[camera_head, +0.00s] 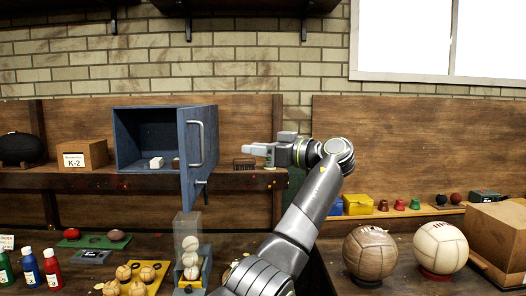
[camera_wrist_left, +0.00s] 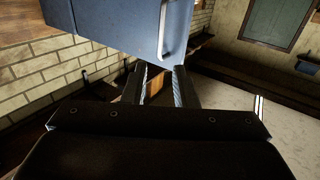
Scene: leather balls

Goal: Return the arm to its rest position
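My left arm (camera_head: 300,222) rises from the bottom middle of the head view, and its gripper (camera_head: 252,149) points left, just right of the blue cabinet (camera_head: 145,187). In the left wrist view the two fingers of the gripper (camera_wrist_left: 162,75) stand apart with a gap between them, and nothing is visibly held. The handle also shows above the fingers in the left wrist view (camera_wrist_left: 162,32). The fingers look apart from it. My right gripper is not in view.
A dark brush (camera_head: 244,164) lies on the shelf near the gripper. A clear case with balls (camera_head: 188,258) stands left of my arm. Two large leather balls (camera_head: 370,252) (camera_head: 440,247) and a cardboard box (camera_head: 498,238) stand at the right. Open air lies above the arm.

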